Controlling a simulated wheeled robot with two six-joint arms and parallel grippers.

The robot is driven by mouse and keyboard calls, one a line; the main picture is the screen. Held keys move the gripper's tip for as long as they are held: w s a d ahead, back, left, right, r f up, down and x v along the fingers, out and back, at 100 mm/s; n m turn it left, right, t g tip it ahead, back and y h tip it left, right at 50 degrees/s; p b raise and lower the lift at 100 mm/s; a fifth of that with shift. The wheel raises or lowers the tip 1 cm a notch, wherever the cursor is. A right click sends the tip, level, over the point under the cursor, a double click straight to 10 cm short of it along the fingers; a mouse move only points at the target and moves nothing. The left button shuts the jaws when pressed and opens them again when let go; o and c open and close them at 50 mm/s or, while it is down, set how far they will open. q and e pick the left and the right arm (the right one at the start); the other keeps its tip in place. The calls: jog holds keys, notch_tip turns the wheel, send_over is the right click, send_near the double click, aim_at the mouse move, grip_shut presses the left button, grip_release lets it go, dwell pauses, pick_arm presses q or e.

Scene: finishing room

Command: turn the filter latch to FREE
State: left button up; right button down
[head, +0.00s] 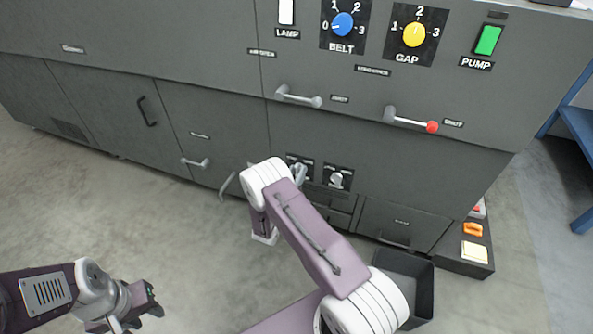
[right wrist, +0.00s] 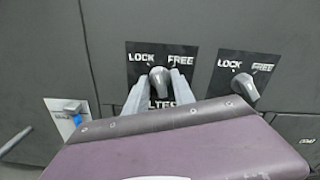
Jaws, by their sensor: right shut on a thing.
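The filter latch (right wrist: 158,78) is a grey knob on a black plate (right wrist: 136,54) marked LOCK at left and FREE at right. In the right wrist view its knob stands near the middle between the two words; I cannot tell its exact angle. My right gripper (right wrist: 157,88) is shut on the knob, with one finger on each side. In the head view my own right arm partly hides the latch and gripper (head: 299,173). My left gripper (head: 138,314) hangs over the floor at the lower left, its fingers apart and empty.
A second LOCK/FREE latch (right wrist: 245,87) sits close on the right. A blue switch (right wrist: 72,107) is at the left. A black bin (head: 428,285) stands on the floor near my right arm. Lever handles (head: 410,120) stick out above. The floor at left is clear.

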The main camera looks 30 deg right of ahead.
jog(key=m+p, duration=0.2)
jog(key=m, duration=0.4)
jog(key=m+p, duration=0.2)
jog(key=m, duration=0.4)
jog(key=shift+f, duration=0.1)
dwell(0.4)
jog(key=c, duration=1.4)
grip_release()
jog(key=shift+c, duration=0.2)
jog(key=shift+a, duration=0.1)
jog(key=p+v, duration=0.4)
jog(key=v, duration=0.5)
